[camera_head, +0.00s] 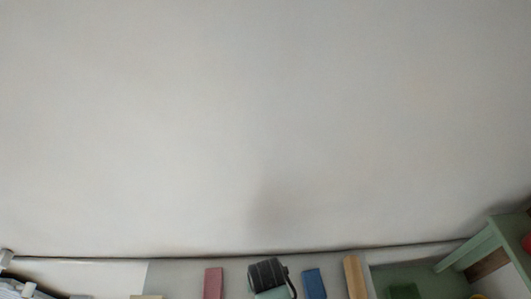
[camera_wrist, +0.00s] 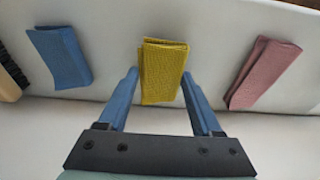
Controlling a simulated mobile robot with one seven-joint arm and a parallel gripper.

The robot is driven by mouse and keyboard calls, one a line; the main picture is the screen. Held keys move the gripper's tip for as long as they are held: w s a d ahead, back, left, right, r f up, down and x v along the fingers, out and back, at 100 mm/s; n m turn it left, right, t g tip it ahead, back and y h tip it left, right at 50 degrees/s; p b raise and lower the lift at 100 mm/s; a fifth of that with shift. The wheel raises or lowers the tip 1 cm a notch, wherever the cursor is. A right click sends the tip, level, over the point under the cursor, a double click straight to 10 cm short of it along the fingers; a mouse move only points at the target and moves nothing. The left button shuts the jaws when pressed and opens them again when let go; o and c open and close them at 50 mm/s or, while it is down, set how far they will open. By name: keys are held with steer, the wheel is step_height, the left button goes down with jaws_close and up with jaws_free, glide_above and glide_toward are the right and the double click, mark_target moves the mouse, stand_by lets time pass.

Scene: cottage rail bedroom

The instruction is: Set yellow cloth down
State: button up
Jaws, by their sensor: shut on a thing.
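In the wrist view the yellow cloth (camera_wrist: 163,62) is a folded, textured piece between the two blue fingers of my gripper (camera_wrist: 160,78). My gripper is shut on it. A pale surface lies behind the cloth; I cannot tell whether the cloth touches it. In the head view a dark part of my arm's end (camera_head: 266,273) shows at the bottom edge, and the yellow cloth cannot be made out there.
A blue folded piece (camera_wrist: 60,57) is left of the yellow cloth and a pink one (camera_wrist: 262,72) right, both apart from it. A tan piece (camera_head: 355,277) stands beyond the blue one. Green furniture (camera_head: 480,245) is at the right. A pale blank surface fills most of the head view.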

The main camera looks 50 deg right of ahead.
steer(key=shift+d+f, duration=0.1)
steer(key=shift+f, duration=0.45)
steer(key=shift+f, duration=0.2)
steer(key=o, duration=1.3)
steer(key=shift+r, duration=0.1)
steer(key=shift+o, duration=0.2)
step_height(320, 180, up, 12)
steer(key=s+a, duration=0.1)
steer(key=shift+s+a, duration=0.25)
steer(key=shift+a, duration=0.15)
